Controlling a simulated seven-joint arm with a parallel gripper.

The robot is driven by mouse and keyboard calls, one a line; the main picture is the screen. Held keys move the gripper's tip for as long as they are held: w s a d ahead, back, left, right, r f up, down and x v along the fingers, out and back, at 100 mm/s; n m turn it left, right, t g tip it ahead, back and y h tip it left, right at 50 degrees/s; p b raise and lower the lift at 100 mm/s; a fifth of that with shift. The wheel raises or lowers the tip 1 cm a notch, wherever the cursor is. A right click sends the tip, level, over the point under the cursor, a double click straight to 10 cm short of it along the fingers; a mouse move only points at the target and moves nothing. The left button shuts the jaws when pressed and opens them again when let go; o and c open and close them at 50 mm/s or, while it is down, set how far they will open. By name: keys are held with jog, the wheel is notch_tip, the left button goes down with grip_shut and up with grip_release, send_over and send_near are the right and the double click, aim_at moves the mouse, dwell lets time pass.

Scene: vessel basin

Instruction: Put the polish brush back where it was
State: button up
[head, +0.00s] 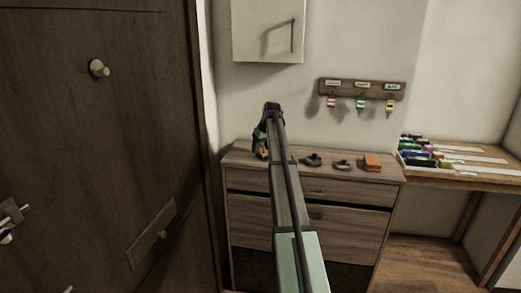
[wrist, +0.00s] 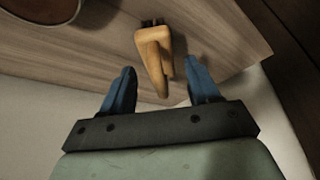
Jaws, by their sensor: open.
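The polish brush (wrist: 152,58), with a tan handle and dark bristles at its far end, is on the wooden cabinet top (wrist: 90,55) near its edge. In the wrist view it lies between and slightly beyond the two blue fingertips of my gripper (wrist: 160,76). My gripper is open, with a gap on both sides of the handle. In the head view my gripper (head: 261,136) is over the cabinet's left end, and an orange-tan bit of the brush (head: 262,152) shows just below it. My arm hides part of the cabinet top there.
A round brown dish (wrist: 38,12) is at the wrist view's upper left. A key rack (head: 362,89) hangs above. A door (head: 95,140) stands close on the left.

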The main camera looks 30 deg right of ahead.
jog(key=v, duration=1)
jog(key=shift+r, duration=0.3)
jog(key=shift+s, duration=0.15)
jog(key=s+a+f+n+g+h, duration=0.15)
jog(key=s+a+f+h, duration=0.25)
jog(key=s+f, duration=0.85)
jog(key=s+a+f+g+y, duration=0.1)
jog(key=s+a+f, duration=0.3)
jog(key=a+f, duration=0.65)
jog(key=s+a+f+g+y, duration=0.15)
jog(key=s+a+f, duration=0.4)
jog(key=f, duration=0.95)
jog(key=s+a+f+g+y, duration=0.1)
jog(key=s+a+f+g, duration=0.15)
jog(key=a+f, duration=0.8)
jog(key=s+a+f+g, duration=0.1)
jog(key=s+a+f, duration=0.4)
jog(key=s, duration=0.7)
jog(key=s+a+f+m+g, duration=0.1)
jog(key=s+a+f, duration=0.4)
jog(key=s, duration=0.8)
jog(key=s+a+f+g, duration=0.2)
jog(key=s+a+f, duration=0.3)
jog(key=s+f, duration=0.4)
jog(key=s, duration=0.3)
jog(key=shift+s+g, duration=0.3)
jog(key=shift+g, duration=0.05)
jog(key=shift+m+y, duration=0.25)
